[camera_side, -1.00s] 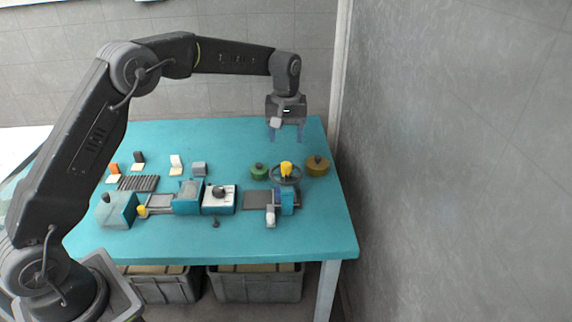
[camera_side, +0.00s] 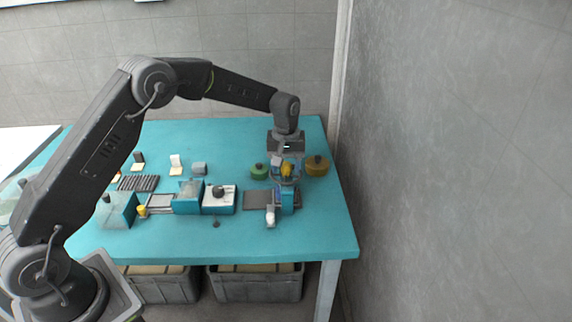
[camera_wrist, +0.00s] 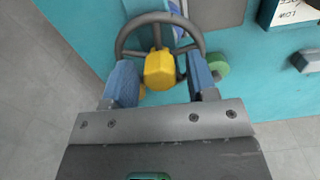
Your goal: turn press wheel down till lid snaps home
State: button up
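The press wheel is a dark grey ring with spokes (camera_wrist: 124,36) and a yellow knob (camera_wrist: 159,70) standing up from it. In the side view the knob (camera_side: 287,171) shows on top of the blue press (camera_side: 288,201) at the right of the bench. My gripper (camera_wrist: 161,78) is open and down at the wheel, its two blue fingers on either side of the yellow knob, with a visible gap on each side. In the side view my gripper (camera_side: 285,167) covers most of the wheel. I cannot make out the lid.
A green round pot (camera_side: 259,172) stands close left of the wheel and a brown one (camera_side: 317,166) close right. A white-topped box with a dark knob (camera_side: 219,198) is further left. A grey wall (camera_side: 450,160) rises beyond the bench's right edge.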

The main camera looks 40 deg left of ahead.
aim_at(286, 164)
jog(key=c, duration=0.8)
jog(key=shift+m, duration=1.2)
jog(key=o, duration=0.9)
jog(key=shift+o, duration=0.2)
jog(key=shift+r, duration=0.1)
notch_tip(286, 164, up, 14)
